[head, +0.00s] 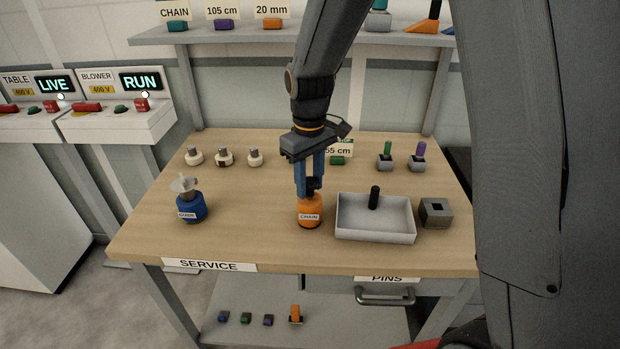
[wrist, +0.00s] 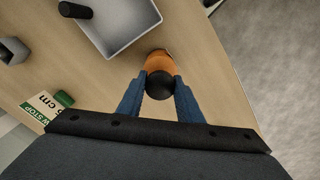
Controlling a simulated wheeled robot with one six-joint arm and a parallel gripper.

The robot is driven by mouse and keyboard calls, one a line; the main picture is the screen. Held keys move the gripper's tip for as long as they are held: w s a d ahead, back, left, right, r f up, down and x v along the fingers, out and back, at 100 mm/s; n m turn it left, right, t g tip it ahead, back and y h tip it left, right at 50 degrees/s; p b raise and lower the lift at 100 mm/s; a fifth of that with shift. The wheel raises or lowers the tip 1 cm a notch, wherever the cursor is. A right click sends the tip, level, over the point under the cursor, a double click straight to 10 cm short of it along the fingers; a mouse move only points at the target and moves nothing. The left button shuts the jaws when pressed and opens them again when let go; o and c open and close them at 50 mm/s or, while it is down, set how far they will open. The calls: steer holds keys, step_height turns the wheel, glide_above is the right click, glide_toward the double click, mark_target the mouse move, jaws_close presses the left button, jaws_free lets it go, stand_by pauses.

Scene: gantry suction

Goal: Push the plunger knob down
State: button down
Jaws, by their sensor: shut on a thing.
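An orange bottle labelled CHAIN (head: 309,213) stands upright on the wooden table, with a black knob on top. My gripper (head: 310,188) points down over it, its blue fingers shut on the black knob. In the wrist view the round black knob (wrist: 160,85) sits between the two fingertips, and the orange body (wrist: 155,60) shows just beyond it. A blue bottle (head: 190,207) with a pale metal top stands at the left of the table. The frames do not show how far the knob is pressed.
A grey tray (head: 375,235) with a black upright peg (head: 375,196) stands close right of the orange bottle. A dark square block (head: 436,213) is beyond it. Several small white-topped items and coloured pegs line the back. The table between the two bottles is clear.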

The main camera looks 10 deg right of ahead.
mark_target(309, 181)
steer(key=shift+f, duration=0.1)
steer(key=c, duration=1.2)
jaws_free()
steer(key=shift+r+b, duration=1)
steer(key=shift+r, duration=2.95)
steer(key=s+d+f+m, duration=0.2)
steer(key=s+d, duration=0.1)
steer(key=s, duration=0.2)
steer(key=s+d+f+m+t, duration=0.1)
steer(key=s+d+f+m, duration=0.1)
steer(key=s+d+f, duration=0.1)
steer(key=s+d+f+m, duration=0.2)
steer(key=s+d, duration=0.3)
steer(key=s, duration=0.2)
steer(key=shift+s+f+m, duration=0.1)
steer(key=shift+f+m, duration=0.3)
